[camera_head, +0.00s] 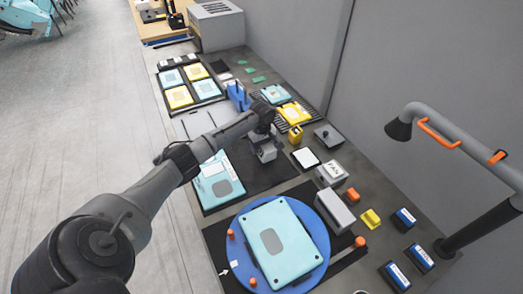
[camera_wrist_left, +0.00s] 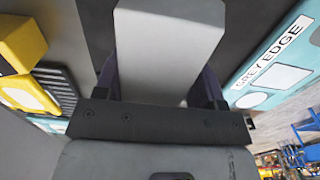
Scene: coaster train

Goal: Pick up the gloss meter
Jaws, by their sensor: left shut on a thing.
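My left gripper (camera_head: 266,150) reaches over the middle of the bench in the head view. In the left wrist view its two fingers (camera_wrist_left: 160,88) are shut on a pale grey block, which I take to be the gloss meter (camera_wrist_left: 165,45). The block fills the space between the fingers and extends beyond them. In the head view the gripper and arm largely hide it, and I cannot tell whether it touches the bench. My right gripper is not in view.
A blue turntable (camera_head: 322,238) carries a teal panel (camera_head: 277,243). Another teal panel (camera_head: 222,188) lies left of the gripper. A yellow panel (camera_head: 294,113) lies behind it. Grey boxes (camera_head: 335,211) and small blocks stand to the right, beside a lamp-like grey arm (camera_head: 445,122).

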